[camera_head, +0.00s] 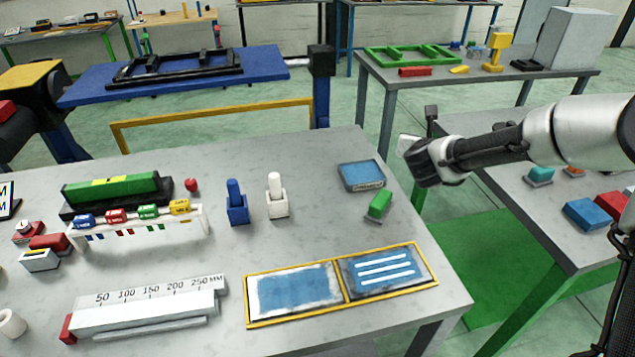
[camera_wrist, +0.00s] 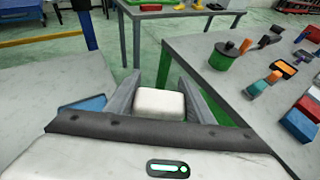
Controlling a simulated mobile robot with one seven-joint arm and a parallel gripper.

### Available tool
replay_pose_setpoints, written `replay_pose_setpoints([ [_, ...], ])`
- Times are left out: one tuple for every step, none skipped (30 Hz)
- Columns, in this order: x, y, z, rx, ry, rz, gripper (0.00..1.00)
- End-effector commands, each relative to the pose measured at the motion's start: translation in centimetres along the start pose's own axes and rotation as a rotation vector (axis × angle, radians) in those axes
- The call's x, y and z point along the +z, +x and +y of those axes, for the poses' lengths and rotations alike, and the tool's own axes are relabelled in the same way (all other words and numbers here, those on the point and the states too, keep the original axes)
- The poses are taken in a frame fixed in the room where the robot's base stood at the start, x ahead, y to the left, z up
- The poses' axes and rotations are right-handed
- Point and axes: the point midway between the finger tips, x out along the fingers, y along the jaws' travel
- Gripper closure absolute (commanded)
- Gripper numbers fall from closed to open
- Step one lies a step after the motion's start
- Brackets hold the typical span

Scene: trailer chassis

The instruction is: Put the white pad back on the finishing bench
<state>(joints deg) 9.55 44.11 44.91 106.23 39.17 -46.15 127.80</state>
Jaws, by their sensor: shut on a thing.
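The white pad (camera_wrist: 160,103) is a small rounded block held between the two grey fingers of my gripper (camera_wrist: 160,98) in the wrist view. In the head view my gripper (camera_head: 412,150) is in the air by the right edge of the near grey bench (camera_head: 225,240), and a white bit of the pad (camera_head: 406,143) shows at its tip. A second grey bench (camera_head: 460,124) stands to the right, below my forearm. The pictures do not show which one is the finishing bench. The pad's underside is hidden.
On the near bench a blue box (camera_head: 361,175), a green block (camera_head: 380,206) and a yellow-framed mat (camera_head: 340,284) with two blue panels lie near the right edge. A gap with green floor (camera_head: 480,250) separates the benches. The right bench holds blue (camera_head: 586,214) and red blocks.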

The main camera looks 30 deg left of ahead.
Motion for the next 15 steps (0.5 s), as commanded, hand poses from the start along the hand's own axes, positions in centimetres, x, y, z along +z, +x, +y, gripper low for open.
replay_pose_setpoints([
  [-0.3, 0.5, 4.1, 0.029, -0.012, 0.000, 0.82],
  [-0.5, 0.8, 5.9, 0.037, -0.015, -0.001, 0.82],
  [-0.9, 1.0, 8.5, 0.052, -0.022, -0.002, 0.82],
  [-1.2, 1.1, 10.4, 0.062, -0.026, -0.002, 0.82],
  [-1.5, 1.1, 12.3, 0.073, -0.030, -0.003, 0.82],
  [-2.0, 1.1, 14.7, 0.087, -0.036, -0.002, 0.82],
  [-2.3, 1.0, 16.4, 0.097, -0.040, -0.003, 0.82],
  [-2.6, 0.8, 18.0, 0.107, -0.044, -0.004, 0.82],
  [-3.0, 0.6, 19.9, 0.120, -0.049, -0.003, 0.82],
  [-3.2, 0.3, 21.3, 0.129, -0.054, -0.004, 0.82],
  [-3.5, 0.1, 22.5, 0.137, -0.056, -0.003, 0.82],
  [-3.8, -0.2, 23.9, 0.147, -0.061, -0.003, 0.82],
  [-3.9, -0.5, 24.8, 0.153, -0.063, -0.003, 0.82],
  [-4.1, -0.7, 25.6, 0.158, -0.065, -0.003, 0.82],
  [-4.2, -0.9, 26.4, 0.164, -0.068, -0.004, 0.82],
])
